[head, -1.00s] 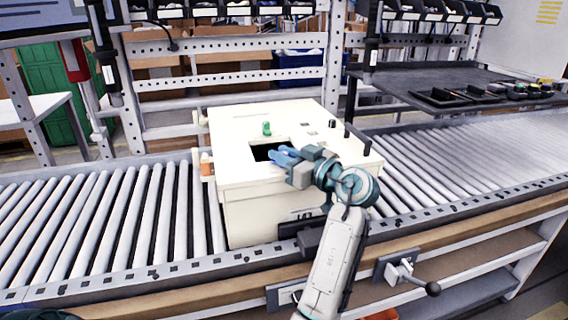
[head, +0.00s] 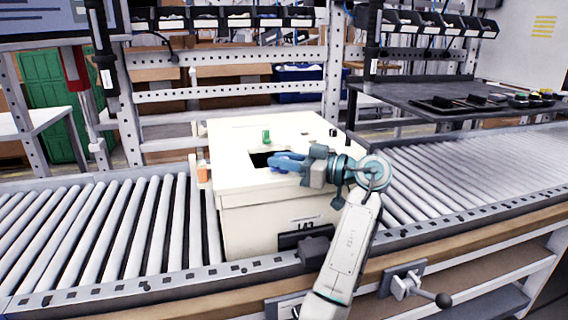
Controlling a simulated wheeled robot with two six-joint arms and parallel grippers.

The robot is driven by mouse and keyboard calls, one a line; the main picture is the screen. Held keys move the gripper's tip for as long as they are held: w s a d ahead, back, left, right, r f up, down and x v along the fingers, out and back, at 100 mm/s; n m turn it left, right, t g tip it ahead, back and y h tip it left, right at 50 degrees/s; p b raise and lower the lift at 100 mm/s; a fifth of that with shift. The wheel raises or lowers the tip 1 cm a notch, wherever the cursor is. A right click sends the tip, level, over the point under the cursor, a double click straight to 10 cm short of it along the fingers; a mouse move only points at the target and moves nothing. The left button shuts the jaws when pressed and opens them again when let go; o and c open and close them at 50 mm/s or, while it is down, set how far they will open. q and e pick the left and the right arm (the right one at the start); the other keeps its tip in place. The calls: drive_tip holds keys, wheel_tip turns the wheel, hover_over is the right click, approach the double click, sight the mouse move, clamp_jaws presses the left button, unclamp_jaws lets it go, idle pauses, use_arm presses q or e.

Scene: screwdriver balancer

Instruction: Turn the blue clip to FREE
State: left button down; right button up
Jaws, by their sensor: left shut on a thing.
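The blue clip (head: 286,162) is on top of the cream box (head: 237,172), at the right edge of the dark square opening. My left gripper (head: 306,165) reaches in from the right of it and is shut on it. The gripper's grey jaws hide the clip's right end. The clip points left, nearly level across the picture. No FREE marking is readable in this view. My right gripper is not in view.
The box stands on a roller conveyor (head: 105,225). A green knob (head: 266,137) sits behind the opening, and an orange part (head: 202,173) is at the box's left side. A dark tray table (head: 420,93) is at the back right.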

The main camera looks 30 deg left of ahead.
use_arm(q)
drive_tip(key=shift+r, duration=0.1)
drive_tip(key=c, duration=1.3)
unclamp_jaws()
drive_tip(key=shift+c, duration=0.2)
drive_tip(key=v, duration=1)
drive_tip(key=shift+d+b, duration=0.35)
drive_tip(key=shift+b, duration=0.1)
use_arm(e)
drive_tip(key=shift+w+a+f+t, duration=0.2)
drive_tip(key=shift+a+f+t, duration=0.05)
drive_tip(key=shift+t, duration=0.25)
